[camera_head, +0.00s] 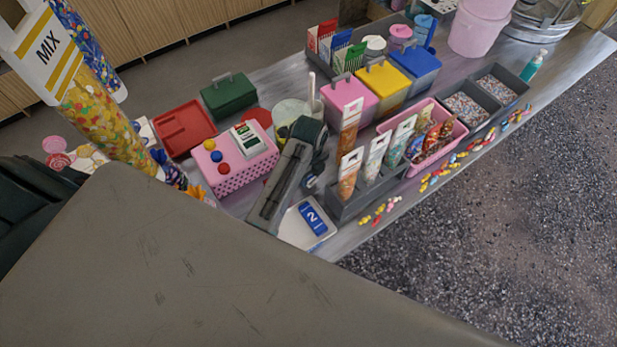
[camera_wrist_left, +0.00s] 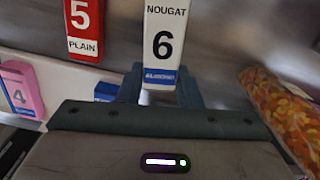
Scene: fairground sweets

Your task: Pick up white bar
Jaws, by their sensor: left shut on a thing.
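The white bar (camera_wrist_left: 162,30) shows in the left wrist view, marked NOUGAT and 6 with a blue ALMOND label at its near end. My left gripper (camera_wrist_left: 161,84) is shut on that near end, one finger on each side. I cannot tell whether the bar touches anything underneath. I cannot pick out the white bar or the left fingertips in the head view. My right gripper is not in view.
A red bar marked 5 (camera_wrist_left: 84,25) and a pink bar marked 4 (camera_wrist_left: 20,90) lie left of my gripper. Colourful sweets (camera_wrist_left: 285,110) are close on the right. The head view shows a metal counter (camera_head: 365,232) crowded with boxes, trays and a MIX tube (camera_head: 108,120).

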